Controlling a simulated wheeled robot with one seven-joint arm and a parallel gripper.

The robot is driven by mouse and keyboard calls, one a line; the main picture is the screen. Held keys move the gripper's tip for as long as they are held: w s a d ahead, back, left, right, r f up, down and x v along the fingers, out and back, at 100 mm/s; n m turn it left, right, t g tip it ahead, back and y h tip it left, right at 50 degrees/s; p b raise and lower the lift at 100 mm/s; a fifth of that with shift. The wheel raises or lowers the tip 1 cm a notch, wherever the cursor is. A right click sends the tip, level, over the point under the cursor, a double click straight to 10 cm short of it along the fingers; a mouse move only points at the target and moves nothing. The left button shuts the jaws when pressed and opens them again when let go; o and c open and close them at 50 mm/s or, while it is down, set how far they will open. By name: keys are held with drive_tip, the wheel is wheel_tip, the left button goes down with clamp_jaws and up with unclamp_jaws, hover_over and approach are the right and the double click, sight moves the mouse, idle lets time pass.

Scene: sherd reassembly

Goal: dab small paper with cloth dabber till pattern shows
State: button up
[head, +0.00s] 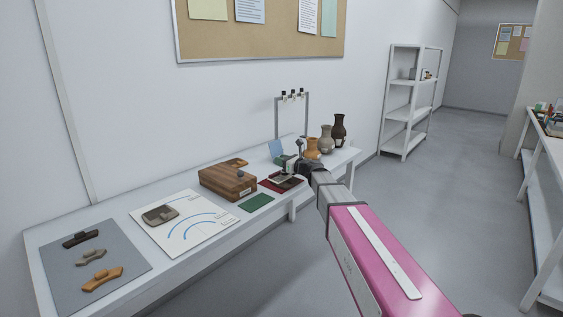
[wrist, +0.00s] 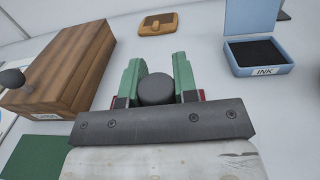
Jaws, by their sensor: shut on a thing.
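In the wrist view my gripper (wrist: 157,68) has two green fingers, one on each side of a dark grey round thing (wrist: 157,90), which looks like the cloth dabber. The fingers are shut on it. The underside of the dabber is hidden. In the head view my arm reaches over the far part of the table, beside a dark red mat (head: 294,185). A small pale patch (head: 284,177), perhaps the small paper, shows there. I cannot tell whether the dabber touches it, nor whether any pattern shows. An open blue ink pad (wrist: 259,56) lies beyond my gripper to the right.
A wooden box (head: 228,183) with a dark knob-like thing (head: 240,173) on it stands left of my gripper. A green mat (head: 257,203) lies in front. Several vases (head: 326,140) stand close behind my gripper. A wooden dish (wrist: 158,25) sits at the back.

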sight(281, 175)
drive_tip(key=shift+f, duration=0.45)
idle(0.9)
wheel_tip(281, 175, up, 7)
idle(1.0)
drive_tip(key=shift+d, duration=0.15)
idle(0.3)
